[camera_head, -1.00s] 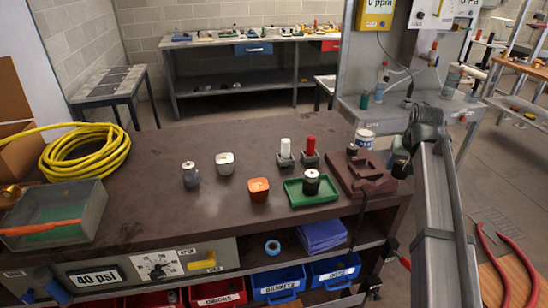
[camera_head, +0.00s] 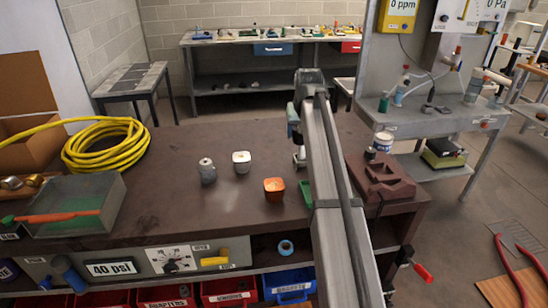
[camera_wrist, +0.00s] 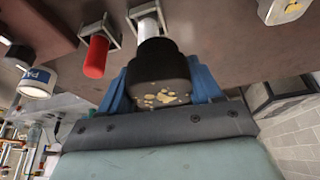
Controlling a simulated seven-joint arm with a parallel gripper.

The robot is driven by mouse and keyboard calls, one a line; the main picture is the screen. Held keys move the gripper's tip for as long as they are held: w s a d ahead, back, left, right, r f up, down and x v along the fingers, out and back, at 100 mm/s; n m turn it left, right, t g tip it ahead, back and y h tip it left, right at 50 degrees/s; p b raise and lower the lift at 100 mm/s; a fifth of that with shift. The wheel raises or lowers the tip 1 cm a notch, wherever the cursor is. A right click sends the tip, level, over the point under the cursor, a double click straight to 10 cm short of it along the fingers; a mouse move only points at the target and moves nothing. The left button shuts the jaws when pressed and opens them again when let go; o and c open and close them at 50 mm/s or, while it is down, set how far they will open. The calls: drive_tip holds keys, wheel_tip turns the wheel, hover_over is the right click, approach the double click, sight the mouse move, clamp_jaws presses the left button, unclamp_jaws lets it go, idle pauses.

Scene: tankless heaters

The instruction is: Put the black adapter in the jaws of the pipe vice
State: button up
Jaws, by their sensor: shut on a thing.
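My gripper (camera_wrist: 162,86) has its blue fingers shut on a black adapter (camera_wrist: 158,62), a dark round piece with a speckled gold-and-white end facing the wrist camera. In the head view my gripper (camera_head: 295,128) is above the back of the bench, and my arm hides most of it and the adapter. A brown notched block (camera_head: 380,178), which looks like the pipe vice, sits at the bench's right end, to the right of my gripper. The jaw opening cannot be made out clearly.
A green tray (camera_head: 304,192) is mostly hidden behind my arm. An orange cup (camera_head: 274,189), white cup (camera_head: 241,161) and grey cylinder (camera_head: 207,171) stand left. A labelled can (camera_head: 383,141) is behind the block.

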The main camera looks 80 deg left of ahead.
drive_tip(key=s+a+f+n, duration=0.1)
drive_tip(key=s+a, duration=0.2)
drive_tip(key=s, duration=0.7)
drive_tip(key=shift+f, duration=5)
drive_tip(key=shift+f, duration=0.15)
drive_tip(key=o, duration=1.4)
drive_tip(key=shift+o, duration=0.2)
drive_tip(key=v, duration=1.2)
drive_tip(key=shift+w, duration=0.2)
